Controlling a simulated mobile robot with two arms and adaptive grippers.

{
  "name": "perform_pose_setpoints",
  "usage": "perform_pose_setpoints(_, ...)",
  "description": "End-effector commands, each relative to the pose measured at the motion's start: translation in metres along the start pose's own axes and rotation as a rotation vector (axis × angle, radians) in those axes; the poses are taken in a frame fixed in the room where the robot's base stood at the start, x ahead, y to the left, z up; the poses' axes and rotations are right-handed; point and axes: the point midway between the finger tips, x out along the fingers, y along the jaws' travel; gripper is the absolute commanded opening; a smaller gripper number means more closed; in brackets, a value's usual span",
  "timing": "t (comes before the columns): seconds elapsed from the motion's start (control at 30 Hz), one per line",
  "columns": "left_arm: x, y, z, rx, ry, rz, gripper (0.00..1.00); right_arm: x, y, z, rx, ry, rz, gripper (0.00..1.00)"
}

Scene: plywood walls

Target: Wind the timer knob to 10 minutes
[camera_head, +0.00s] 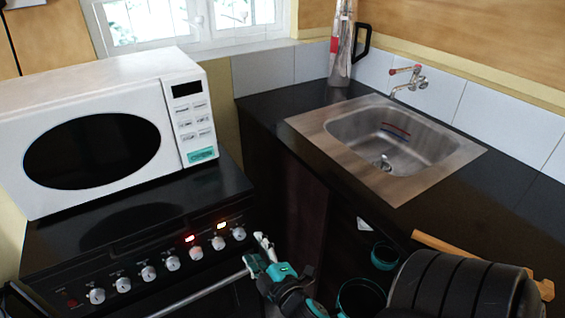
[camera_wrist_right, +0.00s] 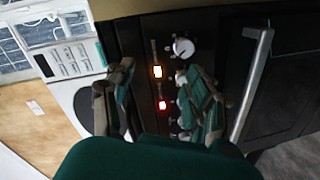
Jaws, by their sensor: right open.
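The black stove front carries a row of several silver-white knobs, from the left one (camera_head: 97,296) to the rightmost one (camera_head: 239,234). I cannot read which one is the timer knob. My right gripper (camera_head: 258,250) is open, just in front of the right end of this row. In the right wrist view the two fingers of the gripper (camera_wrist_right: 160,75) are spread apart with nothing held between them. One knob (camera_wrist_right: 183,48) shows clear beyond the fingers; another knob (camera_wrist_right: 182,77) is partly hidden by a finger. My left gripper is not in view.
A red light (camera_head: 190,238) and an orange light (camera_head: 222,225) glow above the knobs. An oven handle bar (camera_head: 205,290) runs below them. A white microwave (camera_head: 100,130) stands on the stove. The sink (camera_head: 375,140) and dark counter (camera_head: 275,112) are to the right.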

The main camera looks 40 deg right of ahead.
Motion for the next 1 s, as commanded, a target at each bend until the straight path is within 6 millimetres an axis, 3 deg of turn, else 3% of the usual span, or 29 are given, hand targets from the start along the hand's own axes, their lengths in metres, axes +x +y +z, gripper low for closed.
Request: perform_pose_setpoints(1.0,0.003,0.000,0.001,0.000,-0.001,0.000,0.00,-0.072,-0.006,0.006,0.000,-0.002,-0.002,0.54)
